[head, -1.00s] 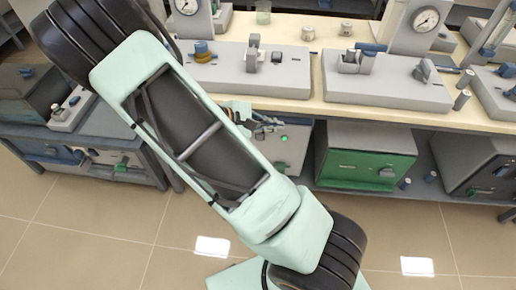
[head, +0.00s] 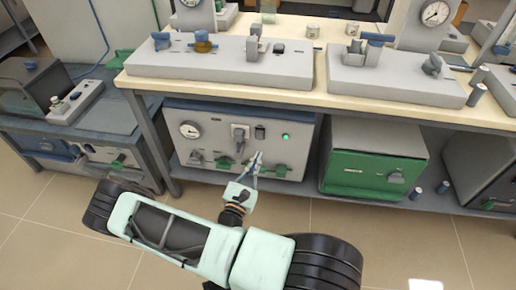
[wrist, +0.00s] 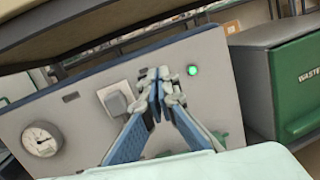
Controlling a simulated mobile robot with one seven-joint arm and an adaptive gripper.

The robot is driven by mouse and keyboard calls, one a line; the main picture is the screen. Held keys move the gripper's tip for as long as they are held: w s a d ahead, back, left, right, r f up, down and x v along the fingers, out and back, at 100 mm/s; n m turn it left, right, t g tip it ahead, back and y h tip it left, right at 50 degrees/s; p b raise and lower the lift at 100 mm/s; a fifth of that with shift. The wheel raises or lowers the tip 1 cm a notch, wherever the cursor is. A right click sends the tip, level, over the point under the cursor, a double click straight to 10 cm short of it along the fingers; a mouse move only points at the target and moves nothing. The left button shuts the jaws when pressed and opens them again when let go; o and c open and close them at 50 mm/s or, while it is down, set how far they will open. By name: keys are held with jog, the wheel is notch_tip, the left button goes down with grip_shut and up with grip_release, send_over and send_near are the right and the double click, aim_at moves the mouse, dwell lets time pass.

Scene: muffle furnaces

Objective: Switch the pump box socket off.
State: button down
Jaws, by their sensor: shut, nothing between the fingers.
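The pump box (head: 205,152) is a grey box under the bench, with a round gauge (head: 190,130), a socket with a plug in it (head: 240,138), a dark rocker switch (head: 260,132) and a lit green lamp (head: 285,136) on its front. My gripper (head: 258,158) is shut and empty, in front of the panel and just below the switch in the head view. In the wrist view my gripper (wrist: 158,80) points at the panel between the plug (wrist: 117,100) and the lit green lamp (wrist: 192,70). The fingers hide the switch there. I cannot tell whether they touch the panel.
The bench top (head: 310,88) overhangs the pump box. A green-fronted waste box (head: 365,165) stands to its right. Green-handled valves (head: 275,170) sit low on the pump box front. The tiled floor in front is clear.

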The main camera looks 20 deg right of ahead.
aim_at(260, 134)
jog(key=f+n+y, duration=0.1)
jog(key=a+f+n+t+y, duration=0.1)
jog(key=f, duration=0.1)
jog(key=a+f+n+t+y+b, duration=0.1)
jog(key=f, duration=0.1)
jog(key=shift+s+a+f, duration=0.1)
jog(key=shift+s+f, duration=0.15)
jog(key=shift+s, duration=0.15)
jog(key=shift+w, duration=0.1)
jog(key=b+x, duration=0.3)
jog(key=x, duration=1)
jog(key=shift+w+r+b, duration=0.15)
jog(key=shift+w+b, duration=0.2)
jog(key=shift+b, duration=0.05)
jog(key=shift+r, duration=0.15)
